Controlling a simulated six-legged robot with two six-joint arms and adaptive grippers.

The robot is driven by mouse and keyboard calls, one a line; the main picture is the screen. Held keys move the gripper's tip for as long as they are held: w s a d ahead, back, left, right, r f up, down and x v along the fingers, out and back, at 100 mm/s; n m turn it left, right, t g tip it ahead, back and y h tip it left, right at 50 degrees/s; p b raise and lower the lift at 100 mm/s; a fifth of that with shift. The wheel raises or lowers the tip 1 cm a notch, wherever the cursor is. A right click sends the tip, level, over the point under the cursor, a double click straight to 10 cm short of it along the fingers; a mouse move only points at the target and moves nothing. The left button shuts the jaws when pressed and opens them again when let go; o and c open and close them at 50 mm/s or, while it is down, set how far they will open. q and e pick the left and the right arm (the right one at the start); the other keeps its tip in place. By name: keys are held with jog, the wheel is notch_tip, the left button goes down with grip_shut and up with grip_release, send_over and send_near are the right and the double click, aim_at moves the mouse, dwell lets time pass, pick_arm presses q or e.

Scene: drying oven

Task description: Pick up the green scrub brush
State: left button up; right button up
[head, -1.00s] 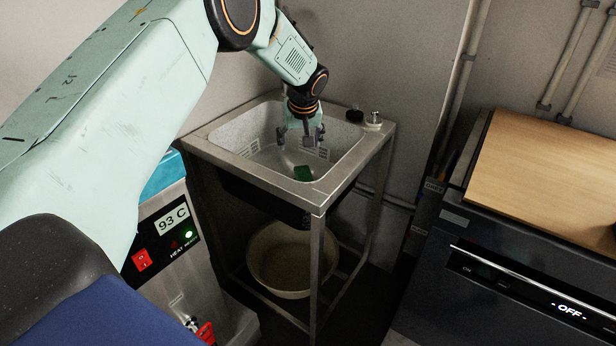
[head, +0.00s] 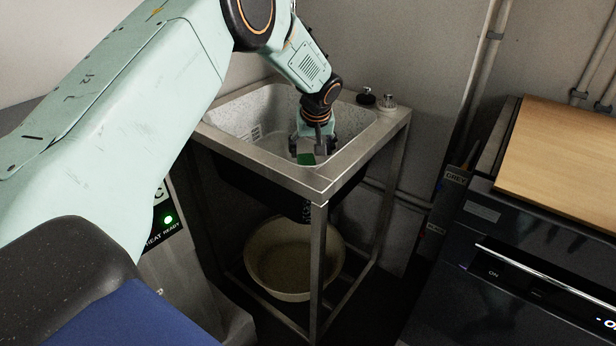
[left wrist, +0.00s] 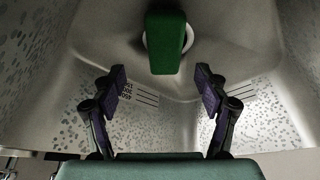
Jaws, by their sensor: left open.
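The green scrub brush (head: 306,159) lies low in the metal sink (head: 262,165), near its front side. In the left wrist view the brush (left wrist: 166,42) is over the round drain, ahead of the fingertips and roughly centred between them. My left gripper (head: 313,150) reaches down into the sink at the brush. In the left wrist view its two fingers (left wrist: 160,88) are spread wide with nothing between them. The brush's lower parts and any contact with the fingers are hidden in the head view. My right gripper is not in view.
The sink's raised rim surrounds the gripper. Two small knobs (head: 377,99) stand at its back right corner. A beige basin (head: 293,262) sits below on the stand. A dark appliance (head: 535,250) with a wooden board (head: 568,165) stands at the right.

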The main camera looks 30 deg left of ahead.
aim_at(308, 164)
pick_arm(q)
jog(key=shift+d+f, duration=0.1)
jog(key=shift+f, duration=0.2)
jog(key=shift+f+b, duration=0.35)
jog(key=shift+b, duration=0.05)
jog(key=shift+w+a+f, duration=0.3)
jog(key=shift+a+f, duration=0.15)
jog(key=shift+f, duration=0.2)
jog(key=x, duration=0.1)
jog(key=b+x, duration=0.2)
jog(key=x, duration=0.1)
jog(key=shift+s+a, duration=0.15)
jog(key=shift+s, duration=0.15)
jog(key=shift+w+a+f+b, duration=0.15)
jog(key=shift+w+f+b, duration=0.05)
jog(key=shift+f+b, duration=0.2)
jog(key=shift+s+r, duration=0.1)
jog(key=shift+r, duration=0.15)
jog(key=shift+f, duration=0.35)
jog(key=shift+c, duration=0.3)
